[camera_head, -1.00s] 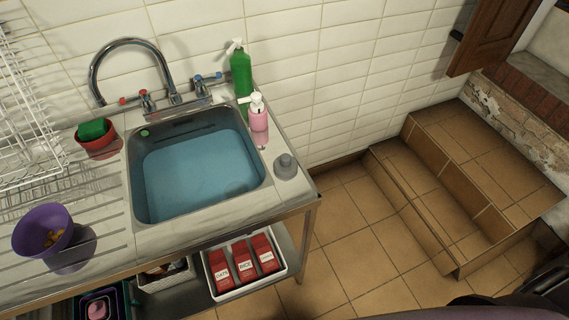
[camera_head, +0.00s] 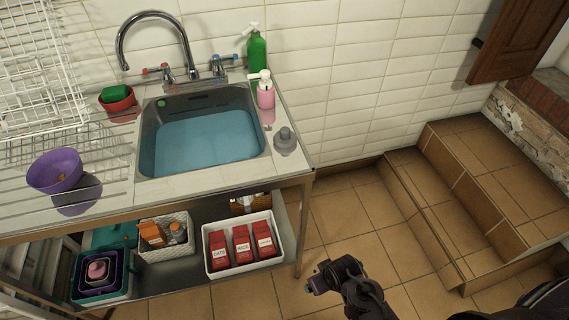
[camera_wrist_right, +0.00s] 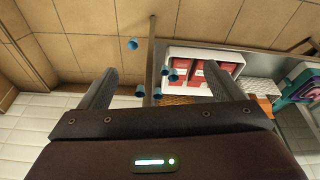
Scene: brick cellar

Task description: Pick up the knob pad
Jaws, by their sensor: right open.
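The knob pad (camera_head: 285,142) is a grey round pad with a knob on top. It stands upright on the counter's right end, right of the sink and in front of the pink soap bottle. My right gripper (camera_head: 318,282) is over the floor, right of the counter's front leg, below and apart from the pad. In the right wrist view its two fingers (camera_wrist_right: 155,82) are spread with nothing held between them. The pad cannot be made out in that view. My left gripper is not in view.
The water-filled sink (camera_head: 160,172), a pink soap bottle (camera_head: 266,95) and a green bottle (camera_head: 257,52) are near the pad. A white tray (camera_head: 245,268) of red packets sits on the lower shelf. Tiled steps (camera_head: 480,190) rise at the right. Floor between is clear.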

